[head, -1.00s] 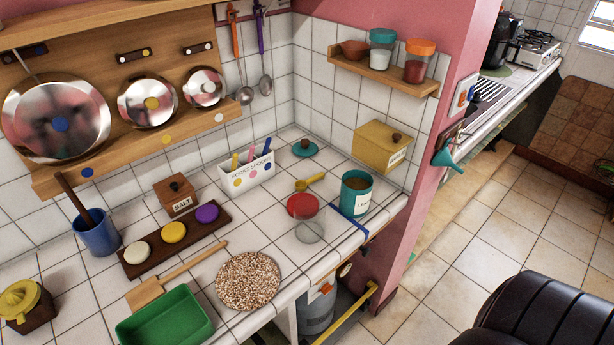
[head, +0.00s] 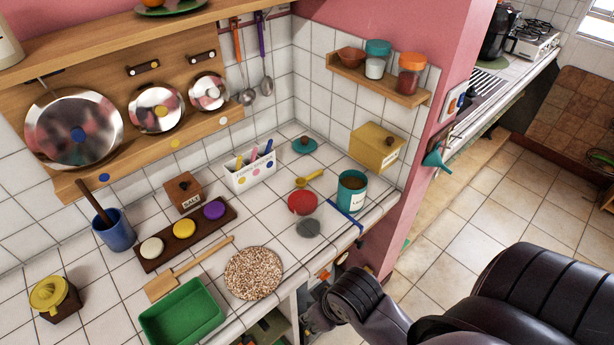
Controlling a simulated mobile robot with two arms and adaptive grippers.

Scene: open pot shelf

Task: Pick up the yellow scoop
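The yellow scoop (head: 309,180) lies on the white tiled counter, between the white forks-and-spoons box (head: 250,172) and the teal canister (head: 351,192). Nothing covers it. My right arm comes in from the right, low in the picture. My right gripper (head: 317,318) is at best partly seen, dark and low beside the counter's front edge, well apart from the scoop. Its fingers cannot be made out. My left gripper is out of view.
A red lid (head: 302,203) and a grey disc (head: 307,228) are in front of the scoop. A yellow box (head: 376,148) and a teal lid (head: 304,146) stand behind. A round speckled mat (head: 253,273) and green tray (head: 182,313) lie nearer the front edge.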

